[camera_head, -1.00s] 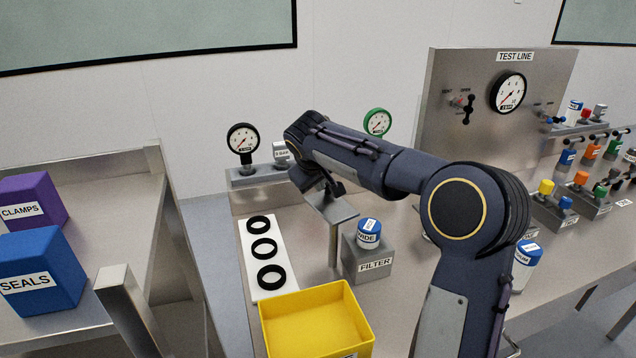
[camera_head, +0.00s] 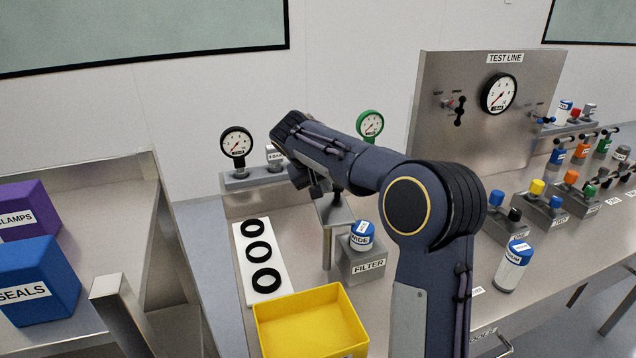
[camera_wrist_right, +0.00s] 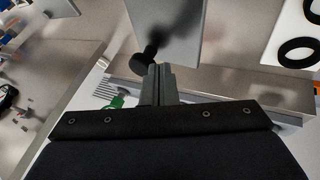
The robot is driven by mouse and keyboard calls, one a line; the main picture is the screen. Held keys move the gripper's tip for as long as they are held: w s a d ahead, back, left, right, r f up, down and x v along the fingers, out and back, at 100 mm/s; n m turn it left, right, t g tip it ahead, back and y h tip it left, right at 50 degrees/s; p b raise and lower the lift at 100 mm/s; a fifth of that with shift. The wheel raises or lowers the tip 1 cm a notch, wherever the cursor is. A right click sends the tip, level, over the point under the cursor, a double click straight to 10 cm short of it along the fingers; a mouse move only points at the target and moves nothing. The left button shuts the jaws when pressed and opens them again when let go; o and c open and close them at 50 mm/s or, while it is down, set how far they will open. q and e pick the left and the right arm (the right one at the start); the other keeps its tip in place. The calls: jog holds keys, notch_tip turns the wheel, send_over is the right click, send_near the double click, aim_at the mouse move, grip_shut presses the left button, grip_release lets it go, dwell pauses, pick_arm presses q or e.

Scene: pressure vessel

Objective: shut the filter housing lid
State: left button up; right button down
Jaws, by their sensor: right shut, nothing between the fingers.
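The filter block (camera_head: 366,268), grey and labelled FILTER, stands on the bench with a blue-capped cartridge (camera_head: 362,236) upright in its top. A flat grey plate (camera_head: 340,214), which looks like the housing lid, is raised at the block's back left, above a grey upright post (camera_head: 328,250). In the right wrist view a plate (camera_wrist_right: 172,30) fills the top middle, with a black knob (camera_wrist_right: 150,50) beside or on it. My right gripper (camera_wrist_right: 157,75) is shut and empty, close to the knob; contact cannot be told. My left gripper is out of view.
A yellow bin (camera_head: 312,318) stands in front of the block. A white board (camera_head: 244,270) with three black rings lies to the left. Gauges (camera_head: 237,143) stand behind. Another cartridge (camera_head: 512,268) and the test line panel (camera_head: 430,110) are to the right.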

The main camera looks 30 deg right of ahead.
aim_at(340, 203)
jog(key=m+g, duration=0.1)
jog(key=s+d+m+p, duration=0.1)
jog(key=m, duration=0.1)
jog(key=shift+d+r+g, duration=0.1)
jog(key=shift+d+g, duration=0.15)
jog(key=shift+g, duration=0.15)
jog(key=m, duration=0.1)
jog(key=s+d+m+g+p, duration=0.1)
jog(key=shift+s+d+m+g+h, duration=0.1)
jog(key=shift+s+m+g+h, duration=0.2)
jog(key=shift+m, duration=0.1)
jog(key=shift+s+d+m+g+y+p, duration=0.25)
jog(key=shift+s+m+g+p, duration=0.2)
jog(key=shift+s+m+g, duration=0.8)
jog(key=shift+s+d+m+g+y+p, duration=0.15)
jog(key=shift+s+m+g+y+p, duration=0.35)
jog(key=shift+s+m, duration=1.45)
jog(key=shift+s, duration=0.25)
